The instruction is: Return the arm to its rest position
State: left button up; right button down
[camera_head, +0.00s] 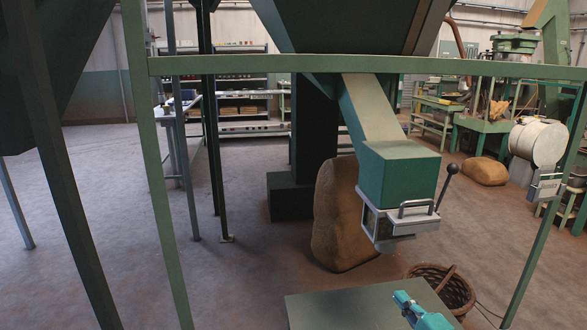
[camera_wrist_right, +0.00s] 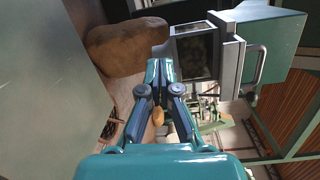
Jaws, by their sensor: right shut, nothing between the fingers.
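My right gripper (camera_head: 403,299) is low in the head view, over the green table top (camera_head: 335,308) near its right side. In the right wrist view its fingers (camera_wrist_right: 161,65) are together, with nothing held between the tips. The hopper's green outlet box (camera_head: 400,178) hangs above and behind the gripper, apart from it as seen from the head. Its metal gate with a handle (camera_head: 404,220) is at the bottom, and a black-knobbed lever (camera_head: 447,187) stands at its right. The wrist view shows a window (camera_wrist_right: 196,55) with nuts behind it. My left gripper is out of view.
A large brown sack (camera_head: 338,225) stands behind the table. A wicker basket (camera_head: 452,292) sits on the floor beside it. Green frame posts (camera_head: 160,200) and a crossbar (camera_head: 330,64) bound the space. Another sack (camera_head: 484,171) and a white drum (camera_head: 540,142) are at right.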

jog(key=s+a+f+g, duration=0.2)
jog(key=a+f, duration=0.1)
jog(key=f, duration=0.3)
jog(key=s+a+f+g, duration=0.1)
jog(key=a+f+g, duration=0.15)
jog(key=f, duration=0.45)
jog(key=s+a+f+n+g, duration=0.3)
jog(key=s+a+f+g, duration=0.1)
jog(key=s+f, duration=0.5)
jog(key=s+a+f+n+g, duration=0.3)
jog(key=s+f+n, duration=0.1)
jog(key=s+f, duration=0.4)
jog(key=s+f+n+g, duration=0.3)
jog(key=s+n+g, duration=0.3)
jog(key=s, duration=0.5)
notch_tip(320, 180, up, 19)
jog(key=n+t+p, duration=0.1)
jog(key=n+p, duration=0.1)
jog(key=p, duration=1.7)
jog(key=shift+a, duration=0.4)
